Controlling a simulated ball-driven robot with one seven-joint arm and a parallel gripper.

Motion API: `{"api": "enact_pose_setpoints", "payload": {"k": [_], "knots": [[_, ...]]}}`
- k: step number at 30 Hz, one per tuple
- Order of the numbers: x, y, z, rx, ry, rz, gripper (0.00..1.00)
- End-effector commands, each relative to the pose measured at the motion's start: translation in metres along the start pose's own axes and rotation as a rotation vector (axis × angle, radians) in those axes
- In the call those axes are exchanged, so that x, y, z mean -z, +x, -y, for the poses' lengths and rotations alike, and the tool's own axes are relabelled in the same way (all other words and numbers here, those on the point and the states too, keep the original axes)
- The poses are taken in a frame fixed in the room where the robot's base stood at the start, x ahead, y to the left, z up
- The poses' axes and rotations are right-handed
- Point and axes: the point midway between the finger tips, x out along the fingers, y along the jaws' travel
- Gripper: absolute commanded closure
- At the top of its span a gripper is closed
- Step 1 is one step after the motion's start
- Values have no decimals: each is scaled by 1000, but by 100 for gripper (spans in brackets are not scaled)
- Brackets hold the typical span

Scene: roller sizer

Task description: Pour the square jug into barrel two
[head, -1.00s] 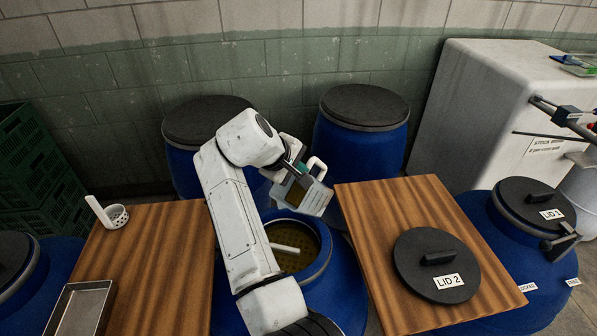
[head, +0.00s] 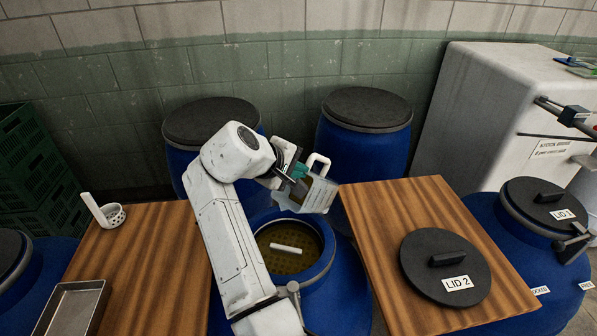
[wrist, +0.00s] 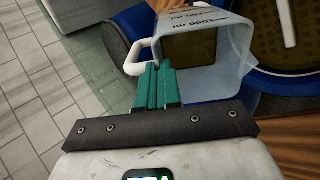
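The square jug (head: 318,196) is translucent, with a white handle (head: 318,164) and olive-brown liquid inside. My gripper (head: 297,172) is shut on its handle and holds it in the air over the far rim of the open blue barrel (head: 322,262). The jug looks tilted; no stream shows. In the wrist view the teal fingers (wrist: 156,88) are together at the white handle (wrist: 139,58), with the jug's lettered wall (wrist: 200,20) beyond them. The barrel holds olive-brown liquid with a white bar (head: 286,249) in it. The lid marked LID 2 (head: 425,268) lies on the right board.
Wooden boards flank the barrel, left (head: 165,240) and right (head: 385,225). The left one carries a strainer cup (head: 113,214) and a metal tray (head: 75,308). Two dark-lidded barrels stand behind. A barrel with LID 1 (head: 540,203) stands at right, near a white cabinet (head: 480,100).

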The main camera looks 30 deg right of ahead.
Motion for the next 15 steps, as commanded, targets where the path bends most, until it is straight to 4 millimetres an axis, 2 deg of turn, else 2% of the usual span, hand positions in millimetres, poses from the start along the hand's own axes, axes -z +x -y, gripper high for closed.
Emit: {"api": "enact_pose_setpoints", "payload": {"k": [15], "knots": [[0,-3,8,-90,1,-2,100]]}}
